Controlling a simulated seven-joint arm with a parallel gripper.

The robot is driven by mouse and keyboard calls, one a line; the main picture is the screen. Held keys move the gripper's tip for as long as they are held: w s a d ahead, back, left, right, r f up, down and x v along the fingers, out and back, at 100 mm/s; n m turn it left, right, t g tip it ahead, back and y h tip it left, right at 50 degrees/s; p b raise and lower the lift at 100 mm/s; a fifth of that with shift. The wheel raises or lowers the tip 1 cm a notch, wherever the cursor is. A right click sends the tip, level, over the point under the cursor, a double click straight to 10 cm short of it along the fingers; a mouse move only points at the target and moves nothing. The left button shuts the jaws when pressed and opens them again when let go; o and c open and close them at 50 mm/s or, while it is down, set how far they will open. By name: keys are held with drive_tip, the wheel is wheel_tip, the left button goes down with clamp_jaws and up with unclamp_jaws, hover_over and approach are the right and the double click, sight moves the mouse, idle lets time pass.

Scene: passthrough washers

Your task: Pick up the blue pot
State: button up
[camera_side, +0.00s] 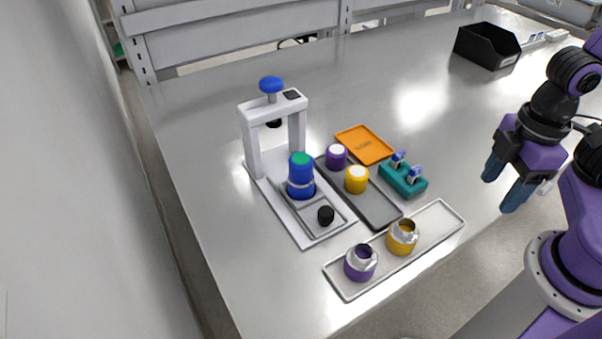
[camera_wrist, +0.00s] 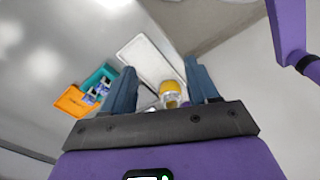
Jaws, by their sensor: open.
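My gripper (camera_side: 502,183) is open and empty, far to the right of the blue pot near the table's right edge. In the wrist view my gripper (camera_wrist: 160,66) shows its two blue fingers apart. I cannot make out the blue pot in the wrist view.
A dark tray (camera_side: 380,214) beside the pot holds a purple-and-white pot (camera_side: 336,156) and a yellow-and-white pot (camera_side: 356,179). A teal block (camera_side: 404,181) and orange tray (camera_side: 364,145) lie nearby. A white tray (camera_side: 440,221) holds purple and yellow pots with metal rings. A black bin (camera_side: 487,47) stands behind.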

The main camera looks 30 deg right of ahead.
drive_tip(key=o, duration=0.5)
drive_tip(key=n, duration=0.1)
approach(298, 160)
wheel_tip(298, 160, down, 9)
drive_tip(key=shift+w+a+f, duration=0.1)
drive_tip(key=shift+f, duration=0.1)
drive_tip(key=shift+d+f, duration=0.1)
drive_tip(key=shift+f, duration=1.2)
drive_tip(key=shift+d+f, duration=0.15)
drive_tip(key=shift+f, duration=1.2)
